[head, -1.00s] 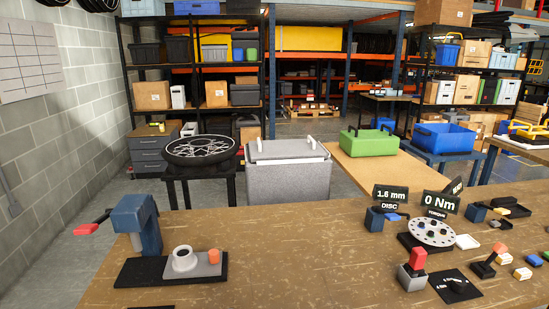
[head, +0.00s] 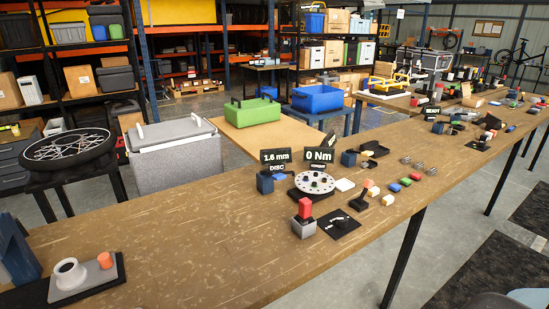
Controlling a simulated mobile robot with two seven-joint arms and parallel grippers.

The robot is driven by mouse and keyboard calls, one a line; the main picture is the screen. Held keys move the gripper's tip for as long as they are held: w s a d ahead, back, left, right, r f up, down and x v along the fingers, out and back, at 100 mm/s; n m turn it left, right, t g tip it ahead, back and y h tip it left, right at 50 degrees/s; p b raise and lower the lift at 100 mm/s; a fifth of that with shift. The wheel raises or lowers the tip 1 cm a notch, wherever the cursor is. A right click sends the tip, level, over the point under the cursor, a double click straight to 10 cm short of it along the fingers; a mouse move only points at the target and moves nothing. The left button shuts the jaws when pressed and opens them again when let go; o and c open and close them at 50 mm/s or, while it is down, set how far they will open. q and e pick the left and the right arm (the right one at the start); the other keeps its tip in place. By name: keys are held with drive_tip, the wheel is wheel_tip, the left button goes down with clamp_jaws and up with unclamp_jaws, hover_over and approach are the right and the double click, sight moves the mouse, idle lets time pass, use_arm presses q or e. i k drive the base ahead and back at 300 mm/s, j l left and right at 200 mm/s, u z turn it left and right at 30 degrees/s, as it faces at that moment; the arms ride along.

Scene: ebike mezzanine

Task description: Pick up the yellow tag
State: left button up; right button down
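I cannot single out a yellow tag for certain. A small pale yellow block (head: 388,200) lies on the long brown workbench (head: 200,235), right of the black plate. Another small cream block with an orange-red top (head: 371,188) lies just behind it. A blue block (head: 393,187), a green block (head: 405,181) and a red block (head: 415,176) lie in a row farther right. Neither of my grippers shows in the head view.
A perforated disc (head: 315,183) stands by the "1.6 mm" and "0 Nm" signs (head: 319,155). A red-topped device (head: 304,218) stands in front. A grey fixture (head: 80,275) is at bottom left. The bench's front middle is clear. A grey cooler box (head: 175,155) stands behind.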

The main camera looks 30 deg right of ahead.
sight(386, 201)
drive_tip(key=l+z, duration=0.45)
drive_tip(key=i+l+z, duration=0.1)
drive_tip(key=l+z, duration=0.2)
drive_tip(key=z, duration=0.15)
drive_tip(key=i+l+z, duration=0.15)
drive_tip(key=l+z, duration=0.3)
drive_tip(key=j, duration=0.1)
